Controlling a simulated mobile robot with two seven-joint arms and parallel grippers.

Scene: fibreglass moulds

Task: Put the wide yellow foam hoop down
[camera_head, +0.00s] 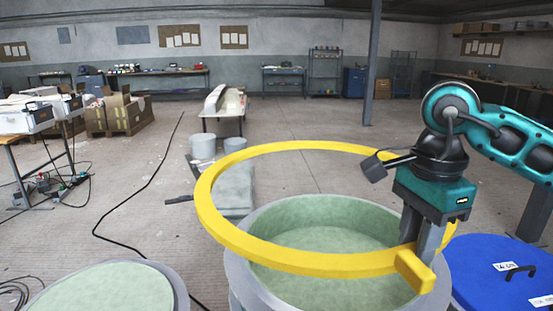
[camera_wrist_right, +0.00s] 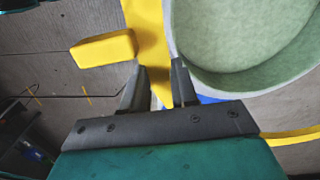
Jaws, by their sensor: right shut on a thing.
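The wide yellow foam hoop (camera_head: 300,263) is held roughly level in the head view, with a block-like yellow tab (camera_head: 416,271) at its near right. My right gripper (camera_head: 420,248) points down and is shut on the hoop's band beside the tab. In the right wrist view the band (camera_wrist_right: 149,30) passes between the fingers (camera_wrist_right: 158,84), with the tab to the left. The hoop appears above a round grey tub with a pale green inside (camera_head: 325,215), overlapping it and reaching past its left side. The exact gap is unclear. My left gripper is out of view.
A second green-lined tub (camera_head: 110,290) stands at the near left. A blue round lid (camera_head: 490,270) with a black handle is at the near right. Grey buckets (camera_head: 203,146) and a low grey slab (camera_head: 235,190) lie behind. A black cable crosses the left floor.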

